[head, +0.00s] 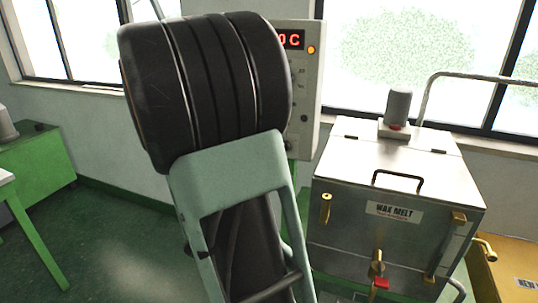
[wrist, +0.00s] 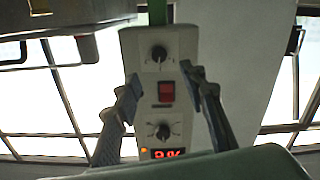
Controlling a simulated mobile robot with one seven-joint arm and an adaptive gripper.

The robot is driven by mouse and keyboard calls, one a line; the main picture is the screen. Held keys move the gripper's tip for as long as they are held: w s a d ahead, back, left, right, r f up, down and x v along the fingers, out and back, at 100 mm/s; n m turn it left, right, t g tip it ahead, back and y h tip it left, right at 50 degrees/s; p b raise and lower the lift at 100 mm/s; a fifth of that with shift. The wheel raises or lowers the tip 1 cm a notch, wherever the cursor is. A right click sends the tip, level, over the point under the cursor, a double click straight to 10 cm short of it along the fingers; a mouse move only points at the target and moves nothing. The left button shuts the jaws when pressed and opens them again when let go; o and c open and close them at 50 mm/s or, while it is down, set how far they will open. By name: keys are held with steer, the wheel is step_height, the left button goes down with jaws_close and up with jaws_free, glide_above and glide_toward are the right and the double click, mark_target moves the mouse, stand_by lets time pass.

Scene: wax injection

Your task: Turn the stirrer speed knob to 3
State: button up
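A pale control box (wrist: 143,72) faces the wrist camera and appears upside down there. It carries one black knob (wrist: 158,53), a red rocker switch (wrist: 166,92) and another black knob (wrist: 163,131) beside the red display. The labels are too small to read, so I cannot tell which knob is the stirrer speed knob. My gripper (wrist: 162,79) is open, its fingers spread either side of the panel's middle, with nothing between them. In the head view my arm hides most of the control box (head: 312,75); its display (head: 290,40) and orange lamp (head: 311,50) show.
The metal wax melt tank (head: 345,210) stands right of the control box, with a lid handle (head: 398,177), a motor (head: 398,103) on top and brass fittings on its front. A green bench (head: 35,165) is at left. Windows line the wall behind.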

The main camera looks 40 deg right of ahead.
mark_target(284, 147)
steer(key=p+x, duration=0.1)
steer(key=x, duration=0.9)
steer(key=shift+d+r, duration=0.15)
steer(key=shift+d, duration=0.2)
steer(key=shift+c, duration=0.4)
jaws_close()
